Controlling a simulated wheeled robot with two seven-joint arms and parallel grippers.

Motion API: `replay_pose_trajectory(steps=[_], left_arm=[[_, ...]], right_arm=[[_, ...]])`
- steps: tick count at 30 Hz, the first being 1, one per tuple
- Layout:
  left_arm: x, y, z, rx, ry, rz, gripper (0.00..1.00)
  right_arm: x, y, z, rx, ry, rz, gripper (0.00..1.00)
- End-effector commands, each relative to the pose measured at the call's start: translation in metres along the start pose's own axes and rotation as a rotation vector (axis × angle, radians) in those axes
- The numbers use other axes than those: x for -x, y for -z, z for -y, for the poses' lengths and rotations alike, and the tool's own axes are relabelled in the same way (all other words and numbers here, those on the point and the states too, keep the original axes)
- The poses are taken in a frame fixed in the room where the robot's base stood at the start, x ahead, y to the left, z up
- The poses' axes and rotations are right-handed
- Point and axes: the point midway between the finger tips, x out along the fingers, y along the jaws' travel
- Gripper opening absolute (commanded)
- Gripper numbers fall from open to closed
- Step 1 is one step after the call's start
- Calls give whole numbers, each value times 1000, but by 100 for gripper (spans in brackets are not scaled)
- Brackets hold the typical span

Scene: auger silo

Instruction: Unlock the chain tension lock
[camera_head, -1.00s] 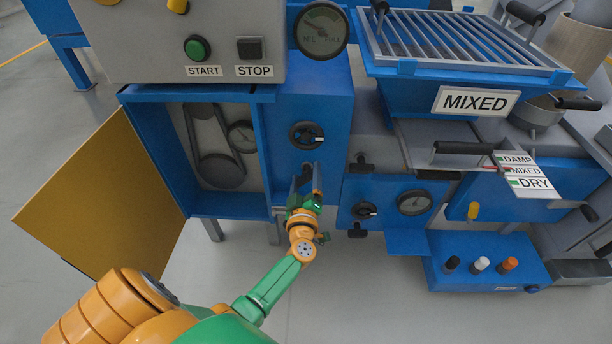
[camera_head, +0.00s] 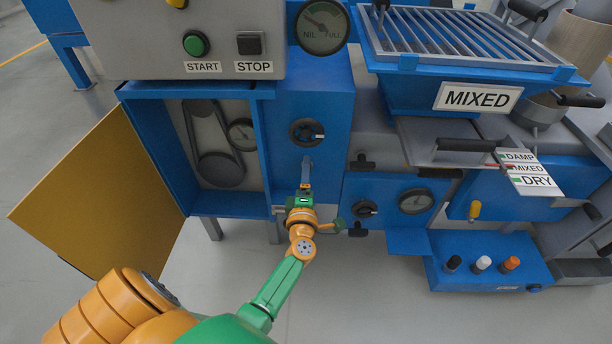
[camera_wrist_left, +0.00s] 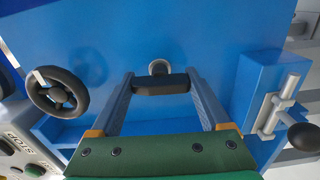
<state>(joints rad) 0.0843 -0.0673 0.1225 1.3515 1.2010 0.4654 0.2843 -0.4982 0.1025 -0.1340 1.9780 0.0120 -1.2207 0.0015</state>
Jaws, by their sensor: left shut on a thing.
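The dark handle (camera_wrist_left: 161,85), which looks like the chain tension lock, is a short black bar on a round grey stub, on the blue panel below the black handwheel (camera_head: 307,132). In the left wrist view, the bar lies between the two fingers of my left gripper (camera_wrist_left: 160,88), which is shut on it. In the head view my left gripper (camera_head: 307,168) reaches up to the panel and hides the handle. The handwheel also shows at the left of the wrist view (camera_wrist_left: 57,92). My right gripper is not in view.
An open yellow door (camera_head: 98,185) hangs left of the belt compartment (camera_head: 218,150). A grey latch (camera_wrist_left: 275,112) with a black ball is right in the wrist view.

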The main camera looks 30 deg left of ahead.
Motion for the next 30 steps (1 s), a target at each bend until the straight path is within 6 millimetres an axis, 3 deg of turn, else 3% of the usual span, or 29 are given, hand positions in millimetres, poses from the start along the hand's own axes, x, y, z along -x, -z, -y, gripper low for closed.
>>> replay_pose_trajectory(steps=[20,21,22,23,30], left_arm=[[1,0,2,59,5,0,24],[1,0,2,59,5,0,85],[1,0,2,58,5,0,93],[1,0,2,58,4,0,100],[3,0,0,56,3,0,100]], right_arm=[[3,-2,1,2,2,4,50],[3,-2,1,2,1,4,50],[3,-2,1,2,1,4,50],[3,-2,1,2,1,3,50],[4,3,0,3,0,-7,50]])
